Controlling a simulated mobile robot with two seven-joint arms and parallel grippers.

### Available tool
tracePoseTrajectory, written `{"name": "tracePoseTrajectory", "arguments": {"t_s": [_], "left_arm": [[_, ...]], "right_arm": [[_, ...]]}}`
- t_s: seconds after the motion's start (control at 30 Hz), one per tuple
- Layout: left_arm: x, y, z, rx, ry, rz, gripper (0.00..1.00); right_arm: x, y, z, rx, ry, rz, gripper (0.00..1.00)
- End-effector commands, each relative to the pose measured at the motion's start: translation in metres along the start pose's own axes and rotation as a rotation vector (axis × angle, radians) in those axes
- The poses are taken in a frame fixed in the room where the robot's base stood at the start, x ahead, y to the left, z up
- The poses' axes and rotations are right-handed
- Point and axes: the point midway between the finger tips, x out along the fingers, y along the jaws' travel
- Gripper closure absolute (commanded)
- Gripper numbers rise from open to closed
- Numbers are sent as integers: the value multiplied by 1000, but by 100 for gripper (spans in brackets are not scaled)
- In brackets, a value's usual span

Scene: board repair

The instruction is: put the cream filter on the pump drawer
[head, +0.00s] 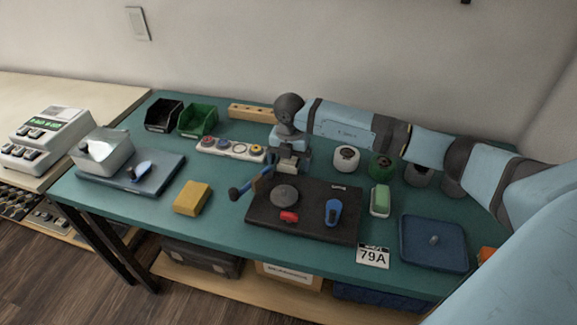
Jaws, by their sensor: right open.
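A cream, round, squat filter (346,158) with a dark centre stands on the green table, right of my right gripper. My right gripper (287,172) points down with open jaws above the back edge of a black board (338,226); I see nothing between its fingers. The gripper and the filter are apart. I cannot make out for sure which thing is the pump drawer. My left gripper is not in view.
A green filter (381,166) and a grey one (417,176) stand beside the cream one, close under my right arm. The black board holds a grey disc (285,195), a red piece and a blue piece. A blue square plate (433,257) lies at right, a yellow block (192,198) at left.

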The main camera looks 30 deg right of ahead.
Motion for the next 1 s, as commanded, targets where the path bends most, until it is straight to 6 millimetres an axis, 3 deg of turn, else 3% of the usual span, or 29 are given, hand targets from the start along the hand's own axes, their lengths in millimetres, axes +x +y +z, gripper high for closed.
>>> {"name": "tracePoseTrajectory", "arguments": {"t_s": [0.07, 0.27, 0.37, 0.73, 0.87, 1.0], "left_arm": [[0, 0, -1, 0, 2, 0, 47], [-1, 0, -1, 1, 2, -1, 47], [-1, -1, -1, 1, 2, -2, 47], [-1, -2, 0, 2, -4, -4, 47], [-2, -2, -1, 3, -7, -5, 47], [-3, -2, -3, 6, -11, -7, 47]], "right_arm": [[0, 0, 0, 0, 0, 0, 11], [0, 0, 0, 0, 0, 0, 57], [-1, 0, 0, 0, 0, 0, 64], [-11, 0, 0, 0, -2, 2, 64], [-28, 0, 1, -1, -2, 1, 64], [-58, 0, 1, -1, -3, 3, 64]]}}
